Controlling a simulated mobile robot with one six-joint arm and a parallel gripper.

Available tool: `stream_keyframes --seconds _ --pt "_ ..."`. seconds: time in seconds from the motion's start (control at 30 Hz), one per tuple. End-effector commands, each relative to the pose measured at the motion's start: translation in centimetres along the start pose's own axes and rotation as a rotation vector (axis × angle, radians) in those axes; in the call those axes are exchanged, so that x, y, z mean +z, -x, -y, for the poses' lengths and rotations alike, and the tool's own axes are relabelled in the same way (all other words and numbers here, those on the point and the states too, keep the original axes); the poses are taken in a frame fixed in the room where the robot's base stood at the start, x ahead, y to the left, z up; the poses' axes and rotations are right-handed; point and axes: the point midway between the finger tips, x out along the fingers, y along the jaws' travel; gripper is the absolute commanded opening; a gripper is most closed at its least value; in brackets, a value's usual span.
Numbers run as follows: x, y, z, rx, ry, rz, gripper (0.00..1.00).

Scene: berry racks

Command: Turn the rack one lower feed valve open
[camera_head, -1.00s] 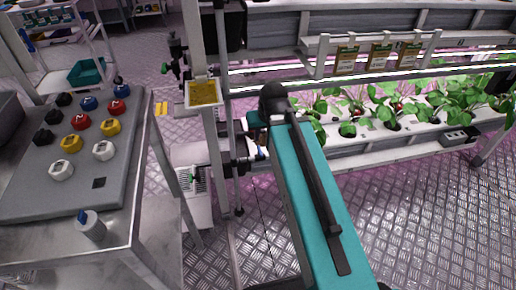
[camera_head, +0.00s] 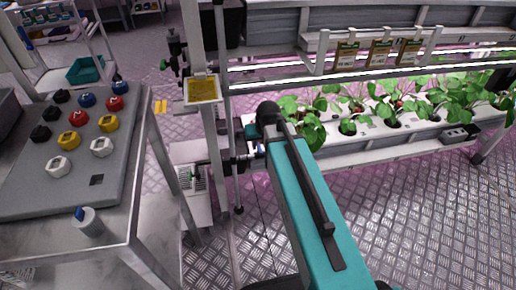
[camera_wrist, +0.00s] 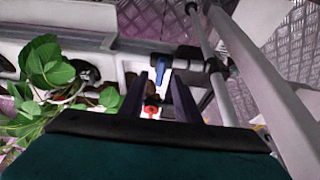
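In the wrist view a valve with a blue lever (camera_wrist: 160,69) sits on a dark pipe fitting (camera_wrist: 190,63) beside the rack's metal post. My gripper (camera_wrist: 157,90) is open, its two dark fingers apart, with the lever just beyond and between the tips. I see no clear contact. A small red part (camera_wrist: 151,108) shows between the fingers. In the head view my teal arm hides the gripper; the black pipe fitting (camera_head: 240,163) at the lower post shows left of the arm's end. I cannot tell the valve's exact setting.
Strawberry plants (camera_head: 420,98) grow in a white trough (camera_head: 410,132) right of the arm. A yellow card (camera_head: 202,90) hangs on the upright post. A grey panel with coloured knobs (camera_head: 60,165) stands on a metal table at left. Textured floor is clear at lower right.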

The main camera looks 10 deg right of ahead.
Motion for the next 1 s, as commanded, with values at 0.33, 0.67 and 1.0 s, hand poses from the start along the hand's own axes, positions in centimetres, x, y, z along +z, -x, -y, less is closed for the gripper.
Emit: stream_keyframes --seconds 0.33,0.67,1.0 --pt "0.0 -2.3 0.1 0.0 0.001 0.0 0.3" --pt "0.0 -2.3 0.1 -0.001 0.001 0.0 0.2" --pt "0.0 -2.3 0.6 -0.005 0.003 0.0 0.0"
